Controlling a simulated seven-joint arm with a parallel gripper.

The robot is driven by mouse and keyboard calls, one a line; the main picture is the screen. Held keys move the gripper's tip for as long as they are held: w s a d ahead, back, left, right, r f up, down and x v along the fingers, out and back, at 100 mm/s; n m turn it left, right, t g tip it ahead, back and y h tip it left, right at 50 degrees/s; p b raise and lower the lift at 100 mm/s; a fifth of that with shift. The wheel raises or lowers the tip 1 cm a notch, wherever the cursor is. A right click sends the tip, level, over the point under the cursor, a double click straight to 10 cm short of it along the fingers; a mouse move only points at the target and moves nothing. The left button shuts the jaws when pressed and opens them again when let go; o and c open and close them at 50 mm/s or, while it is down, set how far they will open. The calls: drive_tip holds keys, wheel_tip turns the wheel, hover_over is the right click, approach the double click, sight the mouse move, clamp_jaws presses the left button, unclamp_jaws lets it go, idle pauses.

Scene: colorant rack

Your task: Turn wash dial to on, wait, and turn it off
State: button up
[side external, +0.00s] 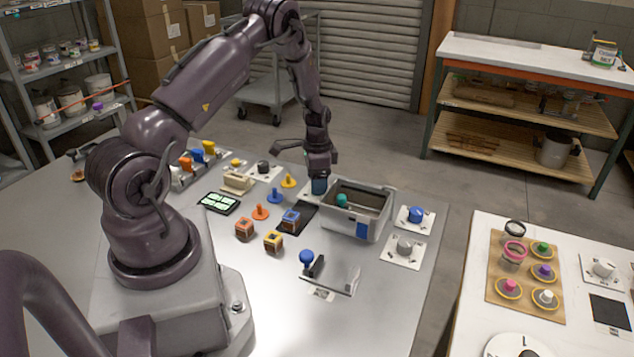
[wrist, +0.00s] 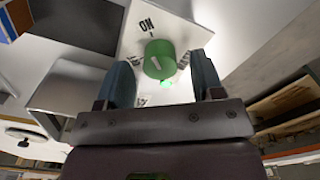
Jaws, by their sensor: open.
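A green dial (wrist: 160,58) with a short white mark sits on a white plate (wrist: 182,33) lettered ON in the wrist view. A small bright green spot shows beside the dial. My gripper (wrist: 162,78) is open, with one finger on each side of the dial; I cannot tell if they touch it. Other lettering on the plate is partly covered by the fingers.
The grey bin (side external: 374,186) stands close to my gripper's right, with a teal knob-like object (side external: 342,200) inside. Plates with a blue dial (side external: 416,214) and grey dial (side external: 405,245) are further right.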

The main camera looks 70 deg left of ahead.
drive_tip(key=shift+f, duration=0.55)
drive_tip(key=c, duration=0.9)
